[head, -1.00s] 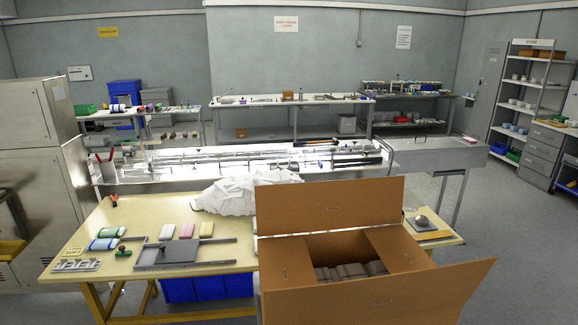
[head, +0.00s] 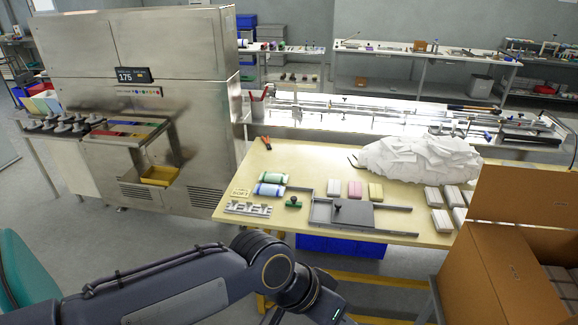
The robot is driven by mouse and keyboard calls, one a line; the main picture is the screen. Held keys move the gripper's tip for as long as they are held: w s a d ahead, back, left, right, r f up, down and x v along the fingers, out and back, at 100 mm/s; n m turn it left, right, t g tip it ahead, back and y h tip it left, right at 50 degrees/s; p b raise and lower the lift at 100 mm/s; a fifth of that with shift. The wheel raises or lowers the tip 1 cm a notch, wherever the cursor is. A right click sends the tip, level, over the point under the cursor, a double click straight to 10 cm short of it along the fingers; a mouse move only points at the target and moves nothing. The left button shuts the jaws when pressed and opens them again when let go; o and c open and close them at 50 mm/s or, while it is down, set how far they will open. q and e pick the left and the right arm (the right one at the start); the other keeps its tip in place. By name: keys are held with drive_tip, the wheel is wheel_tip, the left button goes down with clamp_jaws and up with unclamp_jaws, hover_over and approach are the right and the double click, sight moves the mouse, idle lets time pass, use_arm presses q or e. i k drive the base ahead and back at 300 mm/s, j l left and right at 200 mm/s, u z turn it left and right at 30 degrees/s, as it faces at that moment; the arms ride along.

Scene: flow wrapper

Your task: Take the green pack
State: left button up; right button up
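A green and white pack (head: 272,177) lies on the pale wooden table, toward the table's left end in the head view. A blue and white pack (head: 269,190) lies just in front of it, very close to it. Part of my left arm crosses the bottom of the view, in front of the table. Its gripper is out of the picture below, and my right gripper does not show either.
A pink pack (head: 355,189), a yellow pack (head: 376,192) and a grey plate fixture (head: 345,214) share the table (head: 420,232). A metal rack (head: 248,208) and a green-handled stamp (head: 293,202) sit near its front-left edge. An open cardboard box (head: 500,275) stands at right.

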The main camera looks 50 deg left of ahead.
sight(271, 177)
drive_tip(key=j+z, duration=0.15)
drive_tip(key=j, duration=0.35)
drive_tip(key=j+z, duration=0.15)
drive_tip(key=j, duration=0.3)
drive_tip(key=j+z, duration=0.15)
drive_tip(key=j, duration=0.35)
drive_tip(key=k+j+z, duration=0.2)
drive_tip(key=j, duration=0.25)
drive_tip(key=j+z, duration=0.15)
drive_tip(key=j, duration=0.35)
drive_tip(key=k+j+z, duration=0.15)
drive_tip(key=j, duration=0.3)
drive_tip(key=k+j+z, duration=0.15)
drive_tip(key=j, duration=0.3)
drive_tip(key=k+j+z, duration=0.15)
drive_tip(key=j, duration=0.25)
drive_tip(key=k+j+z, duration=0.2)
drive_tip(key=j, duration=0.25)
drive_tip(key=k+j+z, duration=0.15)
drive_tip(key=j, duration=0.35)
drive_tip(key=k+j+z, duration=0.2)
drive_tip(key=j, duration=0.2)
drive_tip(key=k+j+z, duration=0.15)
drive_tip(key=j, duration=0.25)
drive_tip(key=k+j+z, duration=0.1)
drive_tip(key=j, duration=0.25)
